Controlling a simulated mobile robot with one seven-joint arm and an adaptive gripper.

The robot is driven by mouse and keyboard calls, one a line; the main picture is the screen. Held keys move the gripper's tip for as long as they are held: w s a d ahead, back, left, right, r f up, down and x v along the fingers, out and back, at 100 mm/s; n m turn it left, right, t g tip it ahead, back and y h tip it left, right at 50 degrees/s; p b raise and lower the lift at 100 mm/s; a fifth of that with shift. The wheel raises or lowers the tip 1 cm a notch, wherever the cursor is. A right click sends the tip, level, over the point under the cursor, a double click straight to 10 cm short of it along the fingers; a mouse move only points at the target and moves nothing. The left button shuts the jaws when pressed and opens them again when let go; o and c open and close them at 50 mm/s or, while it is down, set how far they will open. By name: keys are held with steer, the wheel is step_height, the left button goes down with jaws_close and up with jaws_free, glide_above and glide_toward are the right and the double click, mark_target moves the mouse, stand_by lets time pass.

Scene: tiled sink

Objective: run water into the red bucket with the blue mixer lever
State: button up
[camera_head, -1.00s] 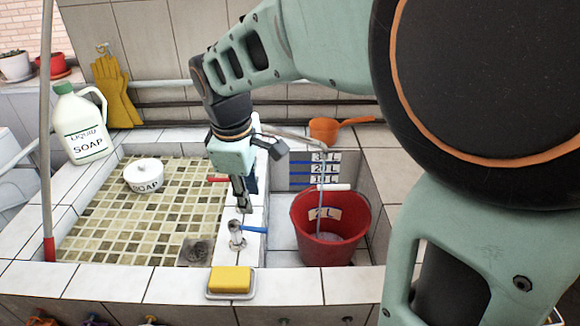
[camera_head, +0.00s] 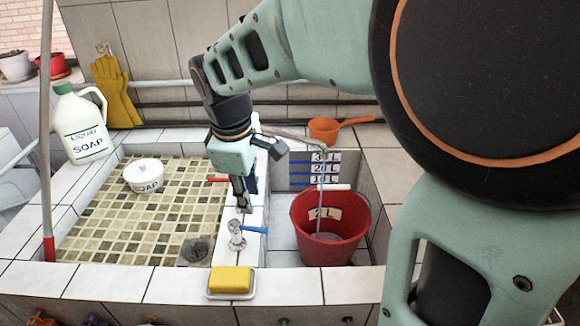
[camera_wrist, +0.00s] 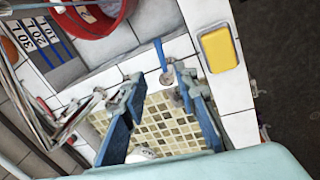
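The blue mixer lever (camera_head: 253,229) sits on a silver valve on the divider between the two basins and points right, toward the bucket. It also shows in the wrist view (camera_wrist: 161,55). The red bucket (camera_head: 308,222) stands upright in the right basin, marked "2 L". A thin water stream (camera_head: 321,190) falls from the spout (camera_head: 298,137) into it; the exact level is hard to read. My gripper (camera_head: 242,208) points down above the divider, just behind the lever. In the wrist view its blue-padded fingers (camera_wrist: 158,88) are apart with nothing held; the lever is just beyond their tips.
A red lever (camera_head: 217,180) lies behind my gripper. A yellow sponge (camera_head: 230,279) on a dish sits on the front ledge. A soap pot (camera_head: 143,176) and soap jug (camera_head: 82,127) are at left. An orange dipper (camera_head: 325,129) lies behind the bucket.

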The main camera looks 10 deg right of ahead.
steer(key=g+y+p, duration=0.2)
steer(key=g+p, duration=0.1)
steer(key=g, duration=0.1)
glide_toward(258, 228)
steer(key=b+x, duration=0.1)
steer(key=x, duration=0.7)
steer(key=shift+w, duration=0.1)
stand_by(0.3)
jaws_close()
